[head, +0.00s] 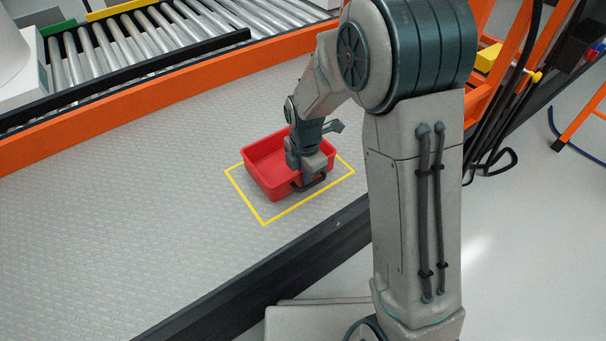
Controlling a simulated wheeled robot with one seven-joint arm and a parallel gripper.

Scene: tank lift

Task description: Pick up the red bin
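The red bin (265,170) is an open, empty-looking box on the grey textured platform, within a yellow outlined rectangle (244,196). My gripper (312,182) is at the bin's right side, by a dark handle on its near right wall. The gripper and wrist cover part of that wall and the bin's right end. The fingers are small and partly hidden, so I cannot tell whether they are closed around the handle. The bin looks level and rests on or very close to the platform.
An orange rail (130,118) and a roller conveyor (140,45) run behind the platform. The platform's dark front edge (240,300) is close to my arm. Orange framing and black cables (497,140) stand at right. The platform left of the bin is clear.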

